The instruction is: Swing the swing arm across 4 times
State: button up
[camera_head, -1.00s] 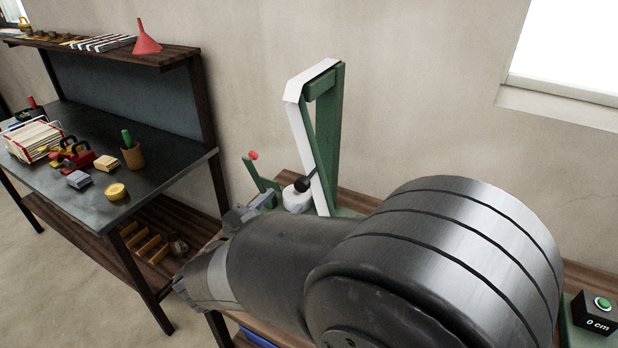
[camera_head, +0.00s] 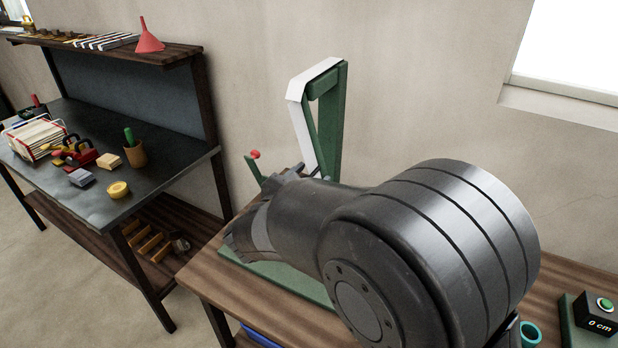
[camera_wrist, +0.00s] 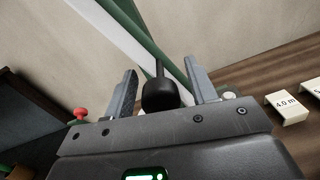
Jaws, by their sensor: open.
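A green frame (camera_head: 333,120) stands on the bench with a white strip (camera_head: 303,130) over its top and down its left side. In the wrist view, a black ball knob (camera_wrist: 160,96) on a short dark rod sits between the two fingers of my gripper (camera_wrist: 160,68). The fingers are apart, with a gap on each side of the knob. The white strip (camera_wrist: 118,35) and a green bar (camera_wrist: 150,40) rise behind it. In the head view my arm hides the knob and the frame's lower part, and the fingertips are hard to make out.
A box reading 0 cm with a green button (camera_head: 604,305) stands at the right of the wooden bench (camera_head: 195,277). A red-tipped green lever (camera_head: 254,156) is left of the frame. White labels, one reading 4.0 m (camera_wrist: 287,106), lie right. A dark workbench (camera_head: 80,190) holds several items.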

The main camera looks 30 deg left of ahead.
jog(key=shift+c, duration=0.5)
grip_shut()
jog(key=a+m, duration=0.6)
jog(key=a, duration=0.4)
jog(key=shift+a+m, duration=0.2)
jog(key=shift+m, duration=0.2)
jog(key=shift+a+r, duration=0.1)
jog(key=shift+r, duration=0.05)
jog(key=shift+o, duration=0.5)
grip_release()
